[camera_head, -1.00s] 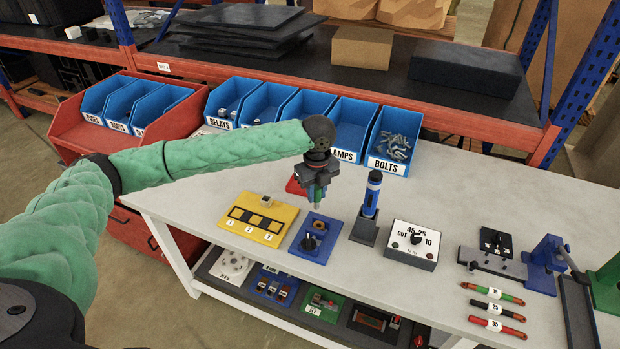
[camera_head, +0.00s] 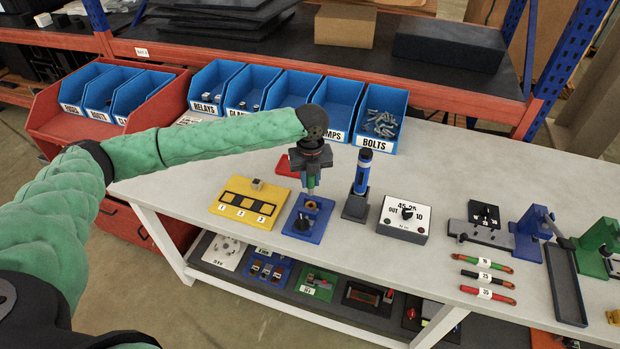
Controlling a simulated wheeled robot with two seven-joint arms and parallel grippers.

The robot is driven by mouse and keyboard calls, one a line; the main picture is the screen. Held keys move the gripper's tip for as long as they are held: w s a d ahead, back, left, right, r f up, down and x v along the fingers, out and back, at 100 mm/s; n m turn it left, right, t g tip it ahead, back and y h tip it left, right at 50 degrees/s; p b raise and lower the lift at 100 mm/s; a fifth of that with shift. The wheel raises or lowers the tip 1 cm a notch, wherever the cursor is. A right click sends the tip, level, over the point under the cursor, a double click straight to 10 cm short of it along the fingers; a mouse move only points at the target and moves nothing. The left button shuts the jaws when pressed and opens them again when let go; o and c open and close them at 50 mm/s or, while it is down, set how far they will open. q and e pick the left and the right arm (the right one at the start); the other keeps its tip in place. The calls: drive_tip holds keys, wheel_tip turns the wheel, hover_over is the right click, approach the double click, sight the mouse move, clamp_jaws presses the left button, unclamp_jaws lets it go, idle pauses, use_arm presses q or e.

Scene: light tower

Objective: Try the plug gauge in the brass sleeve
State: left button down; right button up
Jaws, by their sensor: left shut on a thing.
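My left gripper (camera_head: 311,180) is shut on the plug gauge (camera_head: 311,187), a small piece with green showing between the fingers. It hangs about upright over the blue block (camera_head: 318,232). The brass sleeve (camera_head: 311,206) is a small ring at the back of this block, directly below the gauge. The gauge's lower end is close to the sleeve; I cannot tell whether they touch. A black knob (camera_head: 302,223) sits on the block in front of the sleeve. My right gripper is not in view.
A yellow board (camera_head: 235,212) lies left of the block, with a red piece (camera_head: 286,167) behind. A blue-and-black tool in a stand (camera_head: 356,205) and a white dial box (camera_head: 404,229) stand to the right. Blue bins (camera_head: 341,105) line the back. The table's front edge is near.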

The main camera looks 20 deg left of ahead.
sight(311, 193)
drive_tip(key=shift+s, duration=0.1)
